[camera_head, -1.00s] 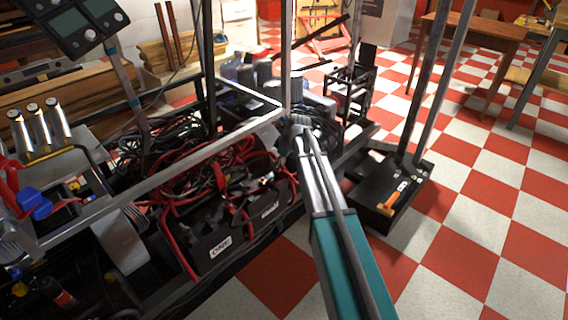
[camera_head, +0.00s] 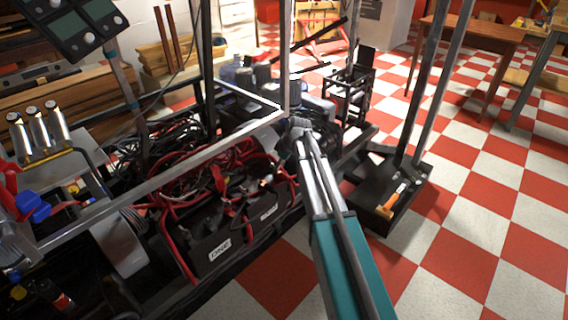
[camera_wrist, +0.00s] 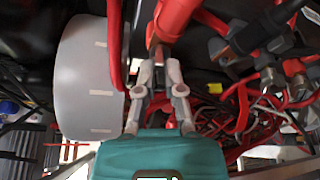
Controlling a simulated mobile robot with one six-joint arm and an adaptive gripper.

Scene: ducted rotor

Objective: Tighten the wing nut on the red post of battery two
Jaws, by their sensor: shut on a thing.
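The black battery two (camera_head: 262,218), with a white label, sits low in the frame beside battery one (camera_head: 205,250). Red and black cables run over both. In the head view my arm reaches up from the bottom and its wrist bends near the frame's corner; the gripper itself is hidden there. In the wrist view my gripper (camera_wrist: 159,70) has its two grey fingers drawn together on a small part, apparently the wing nut, just below a thick red piece (camera_wrist: 177,15). The fingers largely hide the nut and the red post.
A pale round drum (camera_wrist: 85,75) stands close left of the fingers in the wrist view. Cable clamps (camera_wrist: 268,75) and red wires crowd the right. In the head view a metal rail (camera_head: 160,165) crosses above the batteries.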

